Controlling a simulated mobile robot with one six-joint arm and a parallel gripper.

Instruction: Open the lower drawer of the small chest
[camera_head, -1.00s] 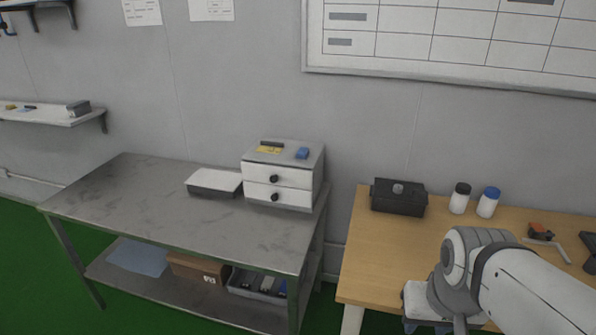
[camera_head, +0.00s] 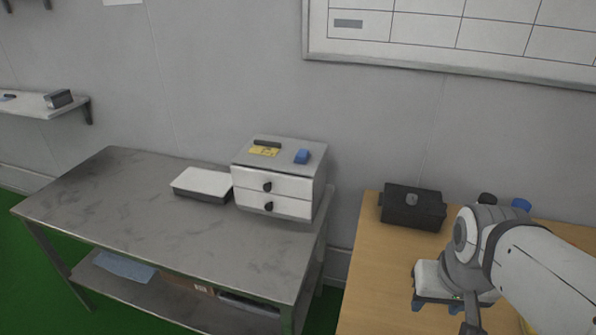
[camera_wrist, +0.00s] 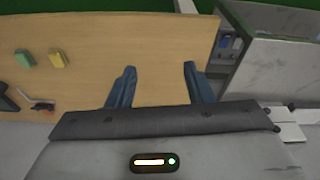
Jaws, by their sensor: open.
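The small chest (camera_head: 279,184) stands at the right end of the grey metal table, against the wall. It has two white drawers with dark round knobs. The lower drawer (camera_head: 285,206) and its knob (camera_head: 269,206) face the room, and both drawers look shut. My gripper shows in the wrist view (camera_wrist: 156,86) with two blue fingers spread apart and nothing between them, above the wooden table.
The grey table (camera_head: 130,215) has a white-topped box (camera_head: 202,183) left of the chest and clear room in front. The wooden table (camera_head: 375,265) carries a black box (camera_head: 412,207). Yellow (camera_wrist: 61,59) and green (camera_wrist: 25,58) blocks lie there too. A blue item (camera_head: 302,156) lies on the chest.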

